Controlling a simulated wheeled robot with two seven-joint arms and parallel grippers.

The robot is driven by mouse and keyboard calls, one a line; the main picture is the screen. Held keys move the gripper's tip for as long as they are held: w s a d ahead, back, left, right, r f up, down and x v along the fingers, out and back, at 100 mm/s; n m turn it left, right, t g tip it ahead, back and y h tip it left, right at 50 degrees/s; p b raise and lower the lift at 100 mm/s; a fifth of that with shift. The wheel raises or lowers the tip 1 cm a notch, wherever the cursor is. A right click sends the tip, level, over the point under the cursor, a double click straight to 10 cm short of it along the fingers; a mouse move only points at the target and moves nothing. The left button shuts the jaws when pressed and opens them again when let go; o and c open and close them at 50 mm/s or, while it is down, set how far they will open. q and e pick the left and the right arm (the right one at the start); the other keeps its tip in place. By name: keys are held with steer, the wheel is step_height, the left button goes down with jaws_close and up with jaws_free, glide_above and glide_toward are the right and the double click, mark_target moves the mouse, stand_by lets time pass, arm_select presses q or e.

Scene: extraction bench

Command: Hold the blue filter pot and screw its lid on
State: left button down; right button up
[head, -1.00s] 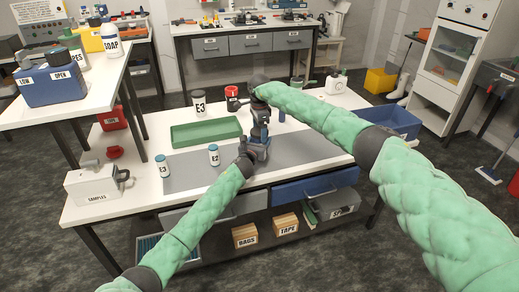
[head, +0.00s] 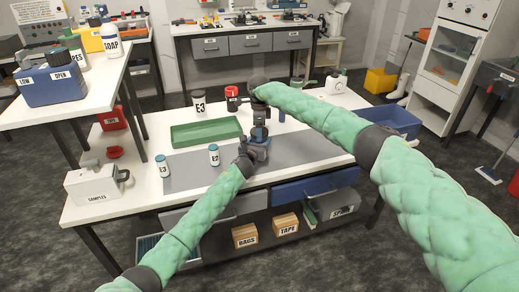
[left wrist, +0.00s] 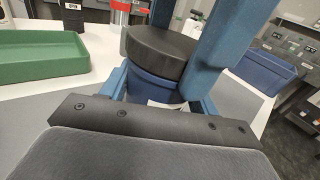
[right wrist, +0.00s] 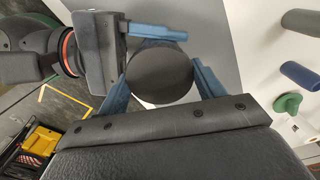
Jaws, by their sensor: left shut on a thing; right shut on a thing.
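The blue filter pot (left wrist: 150,86) stands upright over the grey mat in the left wrist view, with its black lid (left wrist: 160,50) on top. My left gripper (head: 256,146) is shut around the pot's side. My right gripper (head: 260,108) comes down from above and is shut on the lid. In the right wrist view the round lid (right wrist: 160,82) lies between its blue fingers and hides the pot. I cannot tell how far down the lid sits. In the head view the grippers mostly hide pot and lid.
A green tray (head: 206,132) lies left of the grippers. Two small blue-capped jars (head: 213,155) stand on the grey mat (head: 190,178) and near its left edge. A blue bin (head: 395,122) is at the right.

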steer(key=m, duration=0.7)
arm_select(q)
steer(key=shift+d, duration=0.1)
arm_select(e)
steer(key=m, duration=0.7)
steer(key=o, duration=1.2)
steer(key=shift+c, duration=0.2)
step_height(320, 180, up, 12)
steer(key=shift+f, duration=0.1)
